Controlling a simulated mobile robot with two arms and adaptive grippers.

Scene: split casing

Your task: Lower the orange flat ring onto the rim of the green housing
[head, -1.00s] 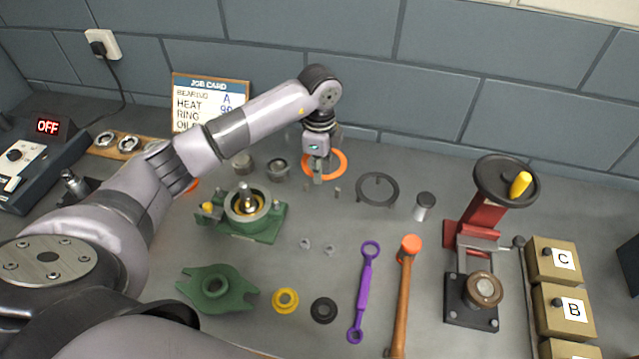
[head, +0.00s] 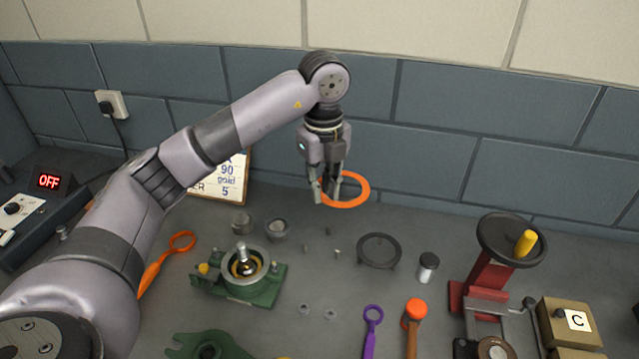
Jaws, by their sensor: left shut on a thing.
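My left gripper (head: 327,193) is shut on the orange flat ring (head: 354,202) at its left side. The ring is held up in the air toward the back wall, above the bench. The green housing (head: 262,292) stands on the bench below and to the left, apart from the ring. Its round rim (head: 226,270) faces up, with a shaft and a yellowish ring inside it. My right gripper does not show.
A dark ring on short legs (head: 378,236) and a small capped jar (head: 428,267) stand right of the housing. A red press with a handwheel (head: 511,238) is at the right. An orange spanner (head: 165,262) lies left of the housing. Small metal parts lie between.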

